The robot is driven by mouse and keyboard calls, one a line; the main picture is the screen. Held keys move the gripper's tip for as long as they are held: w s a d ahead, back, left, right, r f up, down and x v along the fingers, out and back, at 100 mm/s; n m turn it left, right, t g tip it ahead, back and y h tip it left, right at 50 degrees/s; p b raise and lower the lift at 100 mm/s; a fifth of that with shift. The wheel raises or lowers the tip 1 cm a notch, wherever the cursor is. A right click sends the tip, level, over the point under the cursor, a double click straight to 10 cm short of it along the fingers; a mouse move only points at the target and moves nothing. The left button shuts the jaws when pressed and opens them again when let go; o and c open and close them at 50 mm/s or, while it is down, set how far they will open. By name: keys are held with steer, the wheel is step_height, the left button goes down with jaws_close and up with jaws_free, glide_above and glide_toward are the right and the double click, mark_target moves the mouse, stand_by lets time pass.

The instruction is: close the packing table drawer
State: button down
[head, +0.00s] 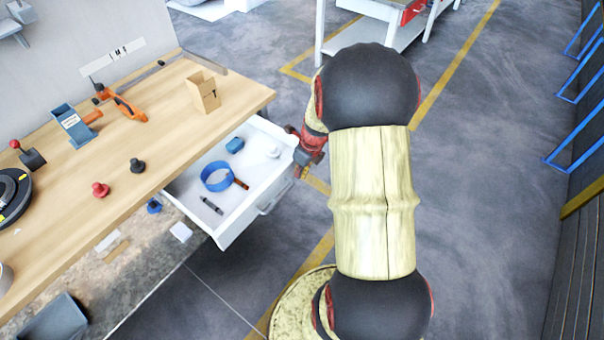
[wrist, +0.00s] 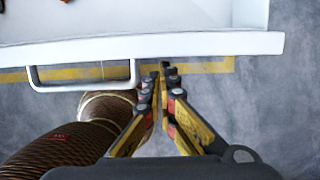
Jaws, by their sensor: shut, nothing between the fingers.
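The white packing table drawer (head: 228,230) is pulled out from under the wooden packing table (head: 160,138) in the head view. It holds a blue tape ring, a dark marker and a few small items. My gripper (head: 301,172) is at the drawer's front, near its far right corner, partly hidden by my arm. In the wrist view the drawer front (wrist: 200,44) spans the picture, with its handle (wrist: 85,87) at left. My gripper (wrist: 164,68) is shut and empty, its tips close to the drawer front, right of the handle. I cannot tell whether they touch.
On the tabletop stand a small cardboard box (head: 204,92), an orange tape dispenser (head: 124,107) and a blue holder (head: 72,124). A grey bin (head: 55,318) sits on the lower shelf. Open floor (head: 490,200) lies to the right, before blue racks (head: 572,150).

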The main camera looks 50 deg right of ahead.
steer(key=p, duration=1.3)
glide_above(249, 150)
steer(key=s, duration=0.3)
steer(key=shift+s+r, duration=0.1)
steer(key=shift+s, duration=0.05)
steer(key=shift+w+p, duration=0.3)
steer(key=shift+w, duration=0.65)
